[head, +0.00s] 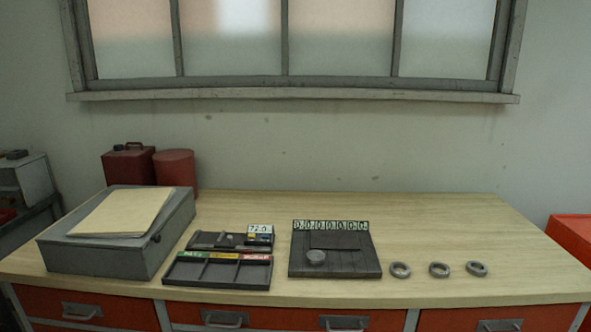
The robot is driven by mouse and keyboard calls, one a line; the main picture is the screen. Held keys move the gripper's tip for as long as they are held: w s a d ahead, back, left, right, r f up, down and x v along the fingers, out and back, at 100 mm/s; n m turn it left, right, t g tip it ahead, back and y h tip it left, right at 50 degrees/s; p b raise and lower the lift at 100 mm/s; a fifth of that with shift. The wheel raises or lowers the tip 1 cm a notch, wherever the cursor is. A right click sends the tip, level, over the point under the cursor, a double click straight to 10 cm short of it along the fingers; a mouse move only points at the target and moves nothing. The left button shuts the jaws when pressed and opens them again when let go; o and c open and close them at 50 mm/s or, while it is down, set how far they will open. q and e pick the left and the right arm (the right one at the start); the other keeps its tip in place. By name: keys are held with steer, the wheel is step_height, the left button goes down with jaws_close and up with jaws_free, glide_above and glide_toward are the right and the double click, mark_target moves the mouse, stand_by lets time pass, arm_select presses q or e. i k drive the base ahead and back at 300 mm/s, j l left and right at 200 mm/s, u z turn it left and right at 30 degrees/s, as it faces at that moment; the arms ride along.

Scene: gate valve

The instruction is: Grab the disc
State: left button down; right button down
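A small light-grey round disc (316,258) lies on the left front part of a dark square board (350,268) near the middle of the workbench. The board has a row of black-and-white number tags (330,225) along its back edge. Three grey rings with open centres stand apart on the bare wood to the right of the board: a left ring (400,270), a middle ring (439,270) and a right ring (476,268). Neither of my grippers shows in the head view.
Left of the board are a dark tray with coloured labels (216,284) and a smaller rack (212,241). A grey box with paper (105,262), a red can (128,163) and a red cylinder (175,168) stand further left. The bench's right back (450,220) is clear.

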mark_target(315, 257)
steer(key=i+l, duration=0.8)
